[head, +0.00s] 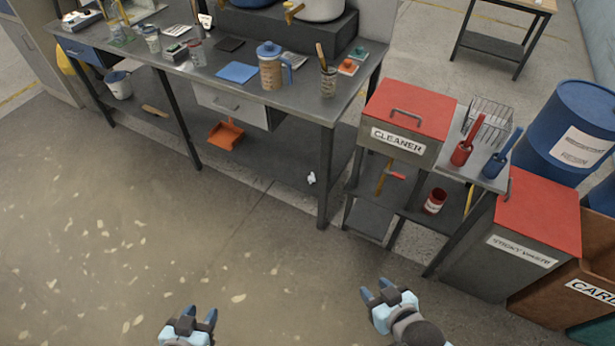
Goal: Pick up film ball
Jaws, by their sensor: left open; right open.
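A small white crumpled lump (311,178), which looks like the film ball, lies near the right end of the workbench's dark lower shelf, close to the front right leg. It is too small to make out in detail. My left gripper (200,316) is open and empty at the bottom of the view, over the floor. My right gripper (375,291) is open and empty at the bottom, right of the left one. Both are well apart from the white lump.
The workbench (225,104) holds cups, a blue-lidded jug (271,68) and tools. An orange dustpan (226,134) lies on its lower shelf. Right stand a red-lidded cleaner box (408,110), a sticky waste bin (530,230) and a blue drum (570,130). Floor at front left is open, with pale flakes.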

